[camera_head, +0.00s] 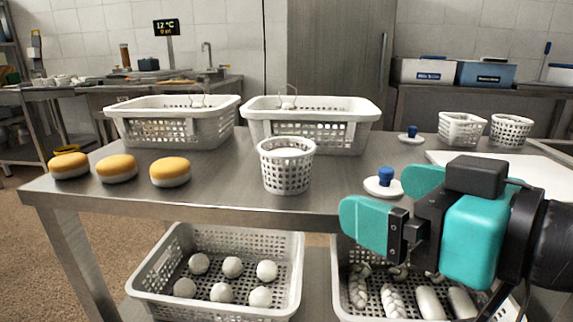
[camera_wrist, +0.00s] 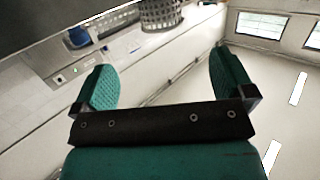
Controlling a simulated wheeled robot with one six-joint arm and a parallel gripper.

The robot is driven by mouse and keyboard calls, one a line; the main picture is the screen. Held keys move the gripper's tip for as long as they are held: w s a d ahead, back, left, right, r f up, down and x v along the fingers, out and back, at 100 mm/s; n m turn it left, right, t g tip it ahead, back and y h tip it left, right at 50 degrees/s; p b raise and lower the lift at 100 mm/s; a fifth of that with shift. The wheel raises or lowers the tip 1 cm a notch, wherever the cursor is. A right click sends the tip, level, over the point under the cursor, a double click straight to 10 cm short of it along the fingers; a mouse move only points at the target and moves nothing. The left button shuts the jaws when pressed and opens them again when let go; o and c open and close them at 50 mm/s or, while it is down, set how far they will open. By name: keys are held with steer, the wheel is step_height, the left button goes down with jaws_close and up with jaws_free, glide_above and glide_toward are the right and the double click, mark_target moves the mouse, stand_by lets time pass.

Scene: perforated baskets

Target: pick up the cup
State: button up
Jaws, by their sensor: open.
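A white perforated cup (camera_head: 287,165) stands upright on the steel table near its front edge, in the middle of the head view. My gripper (camera_head: 388,203) has teal fingers and is at the right, in front of the table edge. It is open, with nothing seen between its fingers. It is to the right of the cup and apart from it. In the wrist view my gripper (camera_wrist: 165,70) shows two spread fingers. A perforated container (camera_wrist: 161,14) is cut off at the top there; I cannot tell whether it is the same cup.
Two white baskets (camera_head: 170,128) (camera_head: 310,134) stand behind the cup. Several buns (camera_head: 117,169) lie left. A blue-knobbed lid (camera_head: 383,187) lies beside my gripper. Two small perforated containers (camera_head: 462,130) (camera_head: 510,132) stand back right. Filled baskets (camera_head: 290,285) (camera_head: 345,305) sit below the tabletop.

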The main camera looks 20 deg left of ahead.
mark_target(304, 171)
steer(key=p+x, duration=1)
steer(key=p, duration=0.1)
steer(key=shift+w+a+p, duration=0.15)
steer(key=shift+p, duration=0.15)
steer(key=p+x, duration=0.3)
steer(key=shift+w+a+p, duration=0.25)
steer(key=shift+p, duration=0.15)
steer(key=shift+w+a+f+p, duration=0.35)
steer(key=shift+a+f+p, duration=0.05)
steer(key=shift+a, duration=0.15)
steer(key=c, duration=0.8)
